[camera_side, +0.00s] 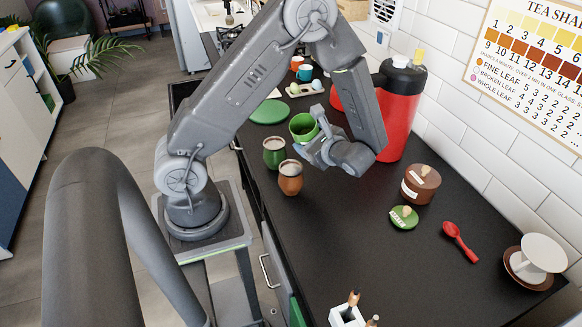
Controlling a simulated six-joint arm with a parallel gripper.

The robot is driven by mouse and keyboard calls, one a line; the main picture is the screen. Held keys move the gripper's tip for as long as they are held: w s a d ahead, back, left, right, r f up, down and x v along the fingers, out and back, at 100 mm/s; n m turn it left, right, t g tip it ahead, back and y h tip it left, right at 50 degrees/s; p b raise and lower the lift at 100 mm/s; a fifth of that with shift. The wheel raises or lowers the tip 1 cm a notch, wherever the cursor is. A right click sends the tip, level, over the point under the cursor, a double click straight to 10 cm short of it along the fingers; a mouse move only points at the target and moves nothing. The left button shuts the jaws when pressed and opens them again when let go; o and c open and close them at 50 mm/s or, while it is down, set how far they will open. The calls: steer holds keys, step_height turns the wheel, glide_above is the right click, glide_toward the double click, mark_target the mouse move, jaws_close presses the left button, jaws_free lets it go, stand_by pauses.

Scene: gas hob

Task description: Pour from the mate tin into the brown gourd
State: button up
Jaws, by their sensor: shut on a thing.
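The brown gourd (290,180) stands upright on the dark worktop. The mate tin appears to be the green, open-topped tin (303,127) behind and to the right of the gourds. My gripper (316,145) is shut on this tin at its right side. The tin's rim faces up and partly toward the camera. I cannot tell how far it is tilted or whether it is clear of the worktop. Its contents and the gripper's fingertips are partly hidden.
A green gourd (273,153) stands beside the brown one. A red flask (398,115) stands behind my wrist. A brown round tin (421,184), a green lid-like disc (404,217) and a red spoon (460,241) lie to the right. The front worktop is mostly clear.

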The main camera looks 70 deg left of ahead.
mark_target(312, 136)
steer(key=shift+s+d+f+m+g, duration=0.1)
steer(key=shift+s+m+g, duration=0.2)
steer(key=shift+m, duration=0.3)
steer(key=shift+s+d+f+m+g+h, duration=0.35)
steer(key=shift+s+f+m+g+h, duration=0.3)
steer(key=shift+m, duration=0.45)
steer(key=shift+r, duration=0.1)
steer(key=shift+r, duration=2)
